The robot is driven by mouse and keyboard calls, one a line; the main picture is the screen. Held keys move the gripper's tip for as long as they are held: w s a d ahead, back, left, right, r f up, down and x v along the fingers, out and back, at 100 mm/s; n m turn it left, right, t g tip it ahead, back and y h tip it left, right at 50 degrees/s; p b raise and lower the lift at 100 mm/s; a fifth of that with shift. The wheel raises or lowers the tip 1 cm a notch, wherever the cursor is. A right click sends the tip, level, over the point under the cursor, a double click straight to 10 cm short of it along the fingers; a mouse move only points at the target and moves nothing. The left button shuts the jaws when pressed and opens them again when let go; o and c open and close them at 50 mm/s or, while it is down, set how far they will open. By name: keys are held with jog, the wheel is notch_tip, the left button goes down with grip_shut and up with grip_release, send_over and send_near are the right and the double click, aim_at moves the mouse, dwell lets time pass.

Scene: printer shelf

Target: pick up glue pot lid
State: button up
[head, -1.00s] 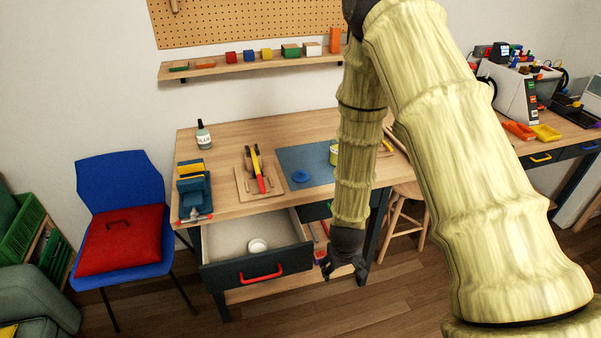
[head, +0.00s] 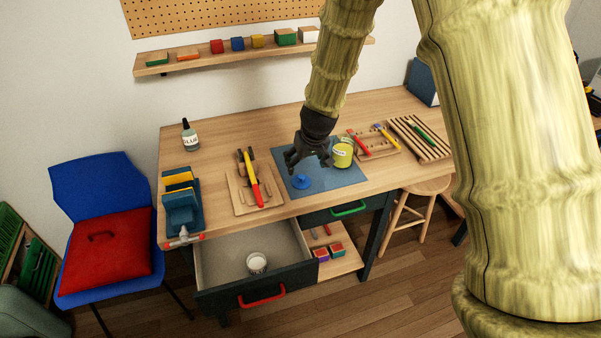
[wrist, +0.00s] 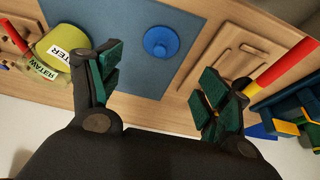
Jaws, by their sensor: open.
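The round blue lid with a raised knob (head: 302,182) lies on the blue-grey mat (head: 350,176) on the workbench. In the wrist view the lid (wrist: 161,43) is in the upper middle, beyond the fingertips and clear of them. My gripper (head: 309,164) is above the mat, over the lid's far side; in the wrist view its fingers (wrist: 157,78) are spread apart with nothing between them. A yellow-green pot (head: 343,155) stands on the mat right of the gripper. A small white pot (head: 256,263) sits in the open drawer.
A tool board (head: 240,203) with yellow and red-handled tools lies left of the mat. A glue bottle (head: 190,136) and a blue rack (head: 182,222) are further left. The red-handled drawer (head: 212,301) is pulled out in front. A slatted rack (head: 420,138) is at right.

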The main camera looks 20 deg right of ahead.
aim_at(302, 177)
jog(key=x, duration=0.3)
jog(key=p+x, duration=0.1)
jog(key=shift+w+d+f, duration=0.1)
jog(key=shift+w+d, duration=0.05)
jog(key=shift+d, duration=0.15)
jog(key=shift+a+f, duration=0.1)
jog(key=shift+f, duration=0.15)
jog(key=shift+p+x, duration=1)
jog(key=shift+x, duration=1.65)
jog(key=shift+a, duration=0.15)
jog(key=c, duration=0.7)
